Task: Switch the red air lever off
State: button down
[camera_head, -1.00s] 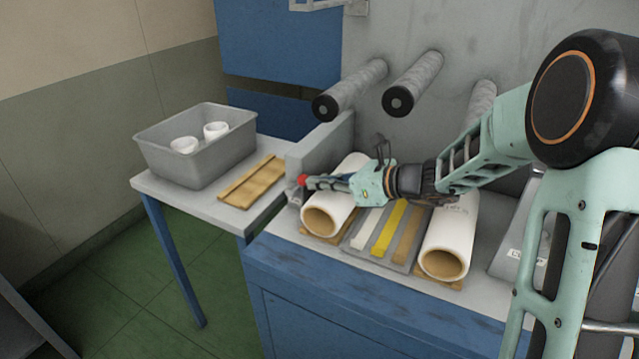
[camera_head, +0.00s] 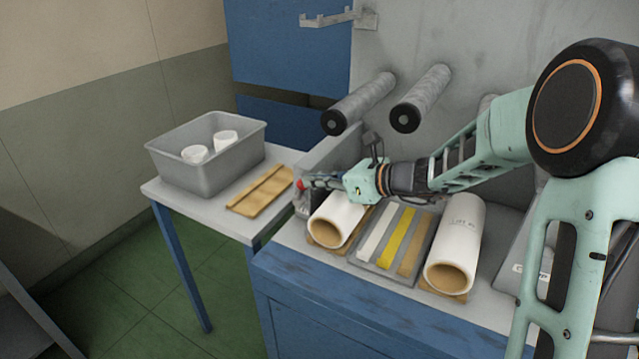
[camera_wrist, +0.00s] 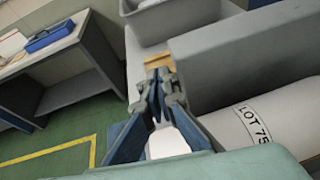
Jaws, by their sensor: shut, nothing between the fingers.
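The red lever end (camera_head: 300,184) is a small spot at the left end of the grey upright plate (camera_head: 336,147), beside the near left roll. My gripper (camera_head: 308,181) is shut and empty, pointing left, with its fingertips right at the red end. I cannot tell whether they touch it. In the wrist view, my gripper's fingertips (camera_wrist: 158,78) are close together beside the plate's end, and no red shows there. The rest of the lever is hidden or too small to make out.
Two white rolls (camera_head: 337,217) (camera_head: 455,245) lie on the bench, with a strip tray (camera_head: 372,262) between them. Two grey shafts (camera_head: 358,103) (camera_head: 421,98) jut out above. Left are a side table (camera_head: 205,217), a grey bin (camera_head: 207,172) and a wooden board (camera_head: 262,192).

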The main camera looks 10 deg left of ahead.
jog(key=shift+w+a+r, duration=0.15)
jog(key=shift+a+r, duration=0.1)
jog(key=shift+a, duration=0.3)
jog(key=shift+w+a+r, duration=0.15)
jog(key=shift+a+r, duration=0.1)
jog(key=shift+a, duration=0.25)
